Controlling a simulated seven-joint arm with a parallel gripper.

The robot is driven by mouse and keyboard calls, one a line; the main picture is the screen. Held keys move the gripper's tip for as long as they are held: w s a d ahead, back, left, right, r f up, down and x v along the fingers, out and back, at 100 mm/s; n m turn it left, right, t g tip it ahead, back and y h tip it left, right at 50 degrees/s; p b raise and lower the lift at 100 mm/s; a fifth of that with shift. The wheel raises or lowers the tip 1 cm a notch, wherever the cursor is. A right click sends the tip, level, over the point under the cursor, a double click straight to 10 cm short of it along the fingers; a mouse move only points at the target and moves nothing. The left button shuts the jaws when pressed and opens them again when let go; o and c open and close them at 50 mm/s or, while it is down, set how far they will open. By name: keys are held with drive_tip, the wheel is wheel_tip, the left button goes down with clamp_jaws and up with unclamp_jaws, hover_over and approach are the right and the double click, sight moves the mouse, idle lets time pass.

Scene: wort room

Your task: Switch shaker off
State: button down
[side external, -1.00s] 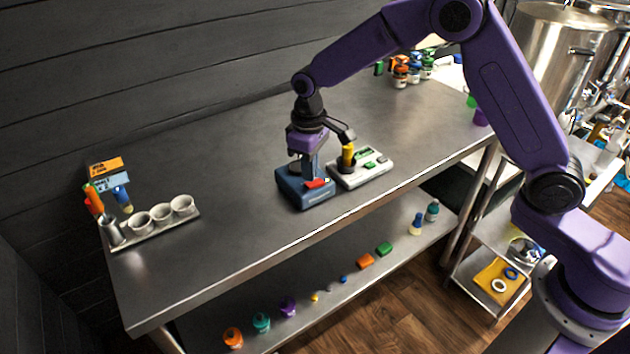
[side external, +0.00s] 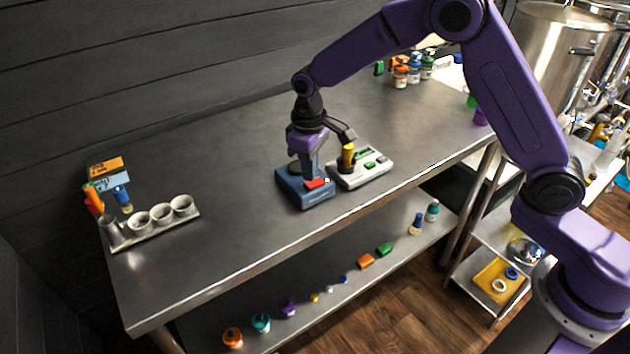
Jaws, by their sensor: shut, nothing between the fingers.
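A blue box-shaped device (side external: 317,199) with a red switch (side external: 316,183) on its top stands near the front edge of the steel table. A round dark platform at its back is partly hidden by my gripper. Beside it on the right is a white device (side external: 372,175) with green parts and a yellow-topped tube standing in it. I cannot tell for sure from their looks which one is the shaker. My gripper (side external: 311,178) points down over the blue device, shut and empty. Its fingertips are at or just above the red switch; contact is not clear.
A tray with several white cups (side external: 160,220) and a holder of colored tools stands at the left. Several small bottles (side external: 408,72) stand at the back right. The lower shelf (side external: 290,307) holds scattered small items. The table's middle left is clear.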

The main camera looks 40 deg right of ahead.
sight(312, 186)
drive_tip(key=shift+f, duration=1)
idle(1.1)
drive_tip(key=shift+r, duration=3.55)
drive_tip(key=shift+s, duration=0.1)
drive_tip(key=s+d+r+n, duration=0.2)
drive_tip(key=s, duration=0.7)
drive_tip(key=s+d+r+n, duration=0.1)
drive_tip(key=s+r, duration=0.2)
drive_tip(key=s, duration=0.6)
drive_tip(key=s+d+n, duration=0.1)
drive_tip(key=s+d, duration=0.4)
drive_tip(key=s, duration=0.3)
drive_tip(key=s+d+f+n, duration=0.1)
drive_tip(key=s+d+n, duration=0.1)
drive_tip(key=s+d, duration=0.3)
drive_tip(key=s, duration=0.3)
drive_tip(key=shift+s+f+n, duration=0.15)
drive_tip(key=shift+s+n, duration=0.15)
drive_tip(key=shift+s, duration=0.05)
